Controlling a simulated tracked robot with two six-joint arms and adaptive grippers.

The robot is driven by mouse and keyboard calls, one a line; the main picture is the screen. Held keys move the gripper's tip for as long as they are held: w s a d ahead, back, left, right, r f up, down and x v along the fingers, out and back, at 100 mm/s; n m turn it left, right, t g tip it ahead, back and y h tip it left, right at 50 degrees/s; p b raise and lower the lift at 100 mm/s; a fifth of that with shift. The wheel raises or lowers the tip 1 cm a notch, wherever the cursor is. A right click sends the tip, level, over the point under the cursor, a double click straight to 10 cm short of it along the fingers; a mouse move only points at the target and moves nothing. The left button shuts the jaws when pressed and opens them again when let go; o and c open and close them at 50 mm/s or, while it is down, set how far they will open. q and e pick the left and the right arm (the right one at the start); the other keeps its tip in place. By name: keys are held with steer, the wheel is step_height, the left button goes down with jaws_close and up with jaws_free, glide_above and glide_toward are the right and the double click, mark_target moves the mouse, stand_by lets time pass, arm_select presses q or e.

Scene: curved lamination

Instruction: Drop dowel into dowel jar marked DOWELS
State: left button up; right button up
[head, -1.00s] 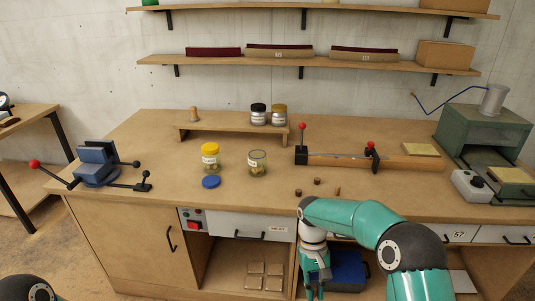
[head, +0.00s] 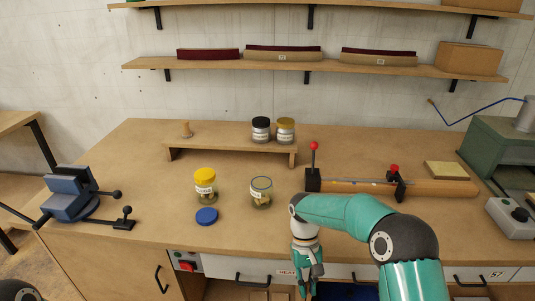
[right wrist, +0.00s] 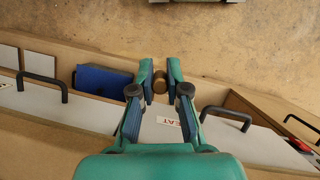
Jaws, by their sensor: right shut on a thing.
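My right gripper (head: 308,290) hangs in front of the bench's front edge, pointing down. An open glass jar (head: 261,193) with a pale label and some tan pieces inside stands on the bench, up and left of the gripper. The label is too small to read. A blue lid (head: 207,216) lies flat to its left. My left gripper is out of view.
A yellow-lidded jar (head: 205,186) stands left of the open jar. A low riser (head: 230,154) behind carries two lidded jars (head: 273,130). A clamp fixture (head: 390,187) lies to the right, a blue vise (head: 72,196) to the left. Drawer handles (head: 338,281) protrude below the bench edge.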

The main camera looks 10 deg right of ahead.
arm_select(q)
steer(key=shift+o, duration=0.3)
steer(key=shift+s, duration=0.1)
arm_select(e)
steer(key=shift+s+d, duration=0.15)
steer(key=shift+d, duration=0.05)
